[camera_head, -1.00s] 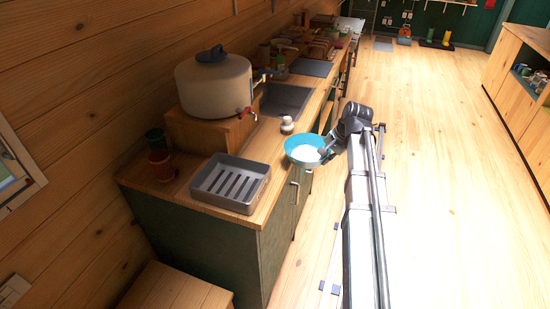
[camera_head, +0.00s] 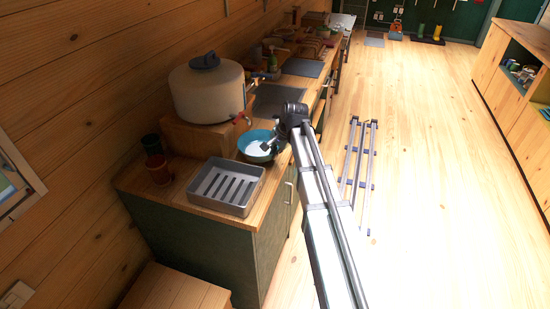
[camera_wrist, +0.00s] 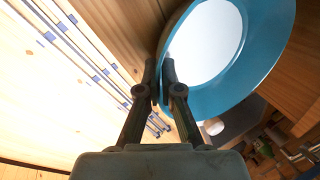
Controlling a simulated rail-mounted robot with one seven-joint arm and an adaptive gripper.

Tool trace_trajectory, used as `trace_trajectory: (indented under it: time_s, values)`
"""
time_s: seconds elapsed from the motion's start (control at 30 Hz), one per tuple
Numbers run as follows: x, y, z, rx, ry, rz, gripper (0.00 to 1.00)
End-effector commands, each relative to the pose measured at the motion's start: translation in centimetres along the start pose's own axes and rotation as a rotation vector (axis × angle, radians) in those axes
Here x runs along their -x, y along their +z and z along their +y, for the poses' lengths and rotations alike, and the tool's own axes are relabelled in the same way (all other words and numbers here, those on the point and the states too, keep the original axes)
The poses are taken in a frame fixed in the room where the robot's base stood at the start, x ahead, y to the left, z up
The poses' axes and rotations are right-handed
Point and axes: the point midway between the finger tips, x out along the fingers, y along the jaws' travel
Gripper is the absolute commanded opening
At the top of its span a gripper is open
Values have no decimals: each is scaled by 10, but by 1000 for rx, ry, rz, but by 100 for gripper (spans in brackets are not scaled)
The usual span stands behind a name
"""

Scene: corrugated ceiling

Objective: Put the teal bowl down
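The teal bowl (camera_head: 250,136) is over the wooden counter between the grey tray and the sink in the head view. It has a pale inside and looks roughly upright. In the wrist view the bowl (camera_wrist: 268,72) fills the upper right. My gripper (camera_wrist: 160,75) is shut on the near rim, one finger on each side of the wall. In the head view my gripper (camera_head: 268,146) is at the bowl's right side, partly hidden by my arm. I cannot tell whether the bowl's base touches the counter.
The grey slotted tray (camera_head: 226,187) is close in front of the bowl. A large drink dispenser (camera_head: 206,92) with a red tap stands behind left on a wooden block. The dark sink (camera_head: 278,100) lies beyond. Red and green cups (camera_head: 157,168) stand left of the tray.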

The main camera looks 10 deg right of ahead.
Motion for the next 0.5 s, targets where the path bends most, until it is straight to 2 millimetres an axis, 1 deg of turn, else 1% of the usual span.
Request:
trace_trajectory:
  time_s: [0.3,0.5]
  values:
    - [-25,0,10,-1,0,-1,0]
    - [-28,0,11,0,-1,0,0]
